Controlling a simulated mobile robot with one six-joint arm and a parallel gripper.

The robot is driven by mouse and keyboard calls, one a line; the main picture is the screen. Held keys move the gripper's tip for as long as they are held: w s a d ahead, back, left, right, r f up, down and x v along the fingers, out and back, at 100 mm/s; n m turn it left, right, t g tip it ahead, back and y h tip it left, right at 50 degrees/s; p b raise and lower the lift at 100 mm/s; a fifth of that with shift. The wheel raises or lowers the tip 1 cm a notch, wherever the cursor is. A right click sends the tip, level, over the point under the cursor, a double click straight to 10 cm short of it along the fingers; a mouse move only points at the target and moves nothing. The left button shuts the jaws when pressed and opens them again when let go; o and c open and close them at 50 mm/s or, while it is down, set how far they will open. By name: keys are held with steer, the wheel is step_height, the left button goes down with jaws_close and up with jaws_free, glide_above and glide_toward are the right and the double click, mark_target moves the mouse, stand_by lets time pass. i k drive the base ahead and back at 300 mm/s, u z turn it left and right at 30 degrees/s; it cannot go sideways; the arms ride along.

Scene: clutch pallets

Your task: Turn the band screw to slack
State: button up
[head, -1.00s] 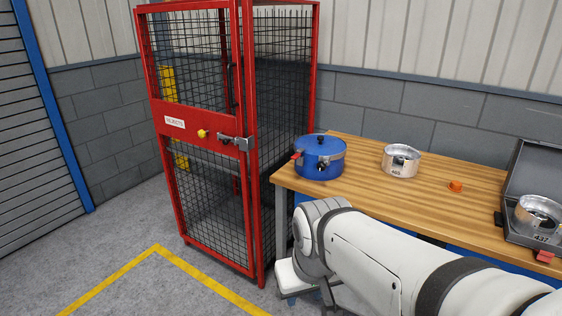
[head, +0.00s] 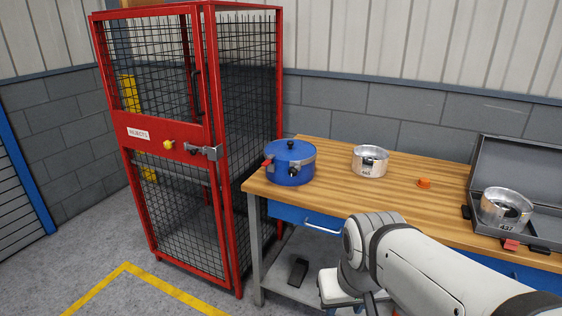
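A blue lidded pot (head: 290,165) stands on the left end of the wooden bench top. Its lid has a dark knob on top. A grey metal fitting shows at its upper right edge, a red lever (head: 267,163) at its left and a dark round knob (head: 293,171) on its front. I cannot tell which of these is the band screw. My gripper (head: 338,290) hangs low in front of the bench, below and to the right of the pot and apart from it. Its fingers are too hidden by my arm and the frame edge to read.
Two silver cups with numbers stand right of the pot: one on the bench (head: 370,161), one in an open grey case (head: 505,209). An orange cap (head: 424,183) lies between them. A red mesh cage (head: 208,150) stands left of the bench. The floor in front is clear.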

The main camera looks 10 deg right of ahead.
mark_target(293, 172)
steer(key=u, duration=0.05)
steer(key=i, duration=1)
steer(key=k, duration=0.5)
steer(key=z, duration=1.1)
steer(key=i, duration=0.4)
steer(key=u, duration=0.15)
